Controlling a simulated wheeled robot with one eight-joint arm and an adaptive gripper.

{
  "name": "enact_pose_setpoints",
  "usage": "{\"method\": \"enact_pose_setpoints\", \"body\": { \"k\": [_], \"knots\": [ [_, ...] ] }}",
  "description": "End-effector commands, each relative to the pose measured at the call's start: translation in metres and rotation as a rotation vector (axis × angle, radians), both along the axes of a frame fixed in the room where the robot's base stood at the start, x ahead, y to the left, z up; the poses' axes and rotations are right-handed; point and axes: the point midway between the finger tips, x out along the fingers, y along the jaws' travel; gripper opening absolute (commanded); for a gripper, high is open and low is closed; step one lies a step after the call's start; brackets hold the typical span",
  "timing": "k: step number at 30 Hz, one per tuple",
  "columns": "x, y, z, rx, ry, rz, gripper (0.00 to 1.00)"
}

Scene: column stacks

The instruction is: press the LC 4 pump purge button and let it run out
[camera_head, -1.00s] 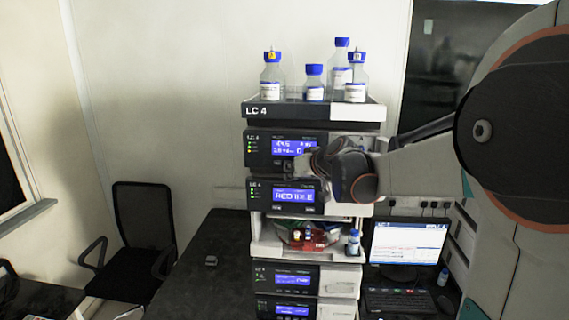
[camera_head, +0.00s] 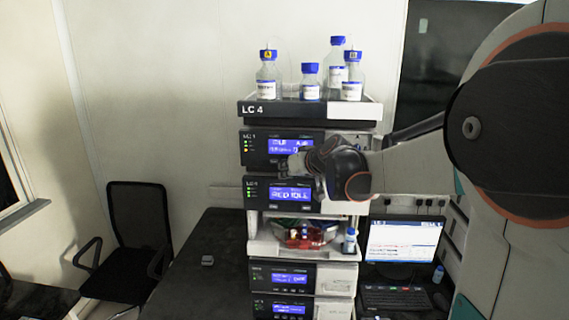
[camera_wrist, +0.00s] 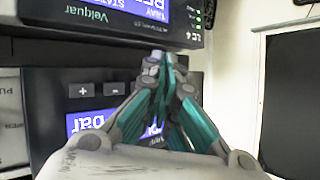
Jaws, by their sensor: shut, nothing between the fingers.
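The LC 4 stack's top tray label (camera_head: 260,111) shows in the head view. Below it is the upper module with a blue display (camera_head: 291,147), and under that a second module with a blue display (camera_head: 291,194). My gripper (camera_head: 292,166) is shut and empty at the front of the upper module, near its lower edge. In the wrist view my gripper's fingertips (camera_wrist: 158,62) are together in front of a dark panel with plus and minus buttons (camera_wrist: 100,90) and a display reading "bar" (camera_wrist: 85,122). I cannot make out the purge button; the fingers hide part of that panel.
Several blue-capped bottles (camera_head: 311,83) stand on the top tray. An open bay (camera_head: 262,246) with red contents sits lower in the stack. A monitor (camera_head: 403,244) and keyboard stand at right. A black chair (camera_head: 138,225) is at left. The dark bench left of the stack is mostly clear.

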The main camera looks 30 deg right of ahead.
Motion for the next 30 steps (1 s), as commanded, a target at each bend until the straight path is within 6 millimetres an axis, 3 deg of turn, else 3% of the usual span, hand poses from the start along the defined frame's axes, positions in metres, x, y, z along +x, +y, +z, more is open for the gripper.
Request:
{"method": "enact_pose_setpoints", "body": {
  "k": [30],
  "knots": [
    [0.0073, -0.0047, 0.0002, 0.0, 0.0, 0.0, 0.0]
  ]
}}
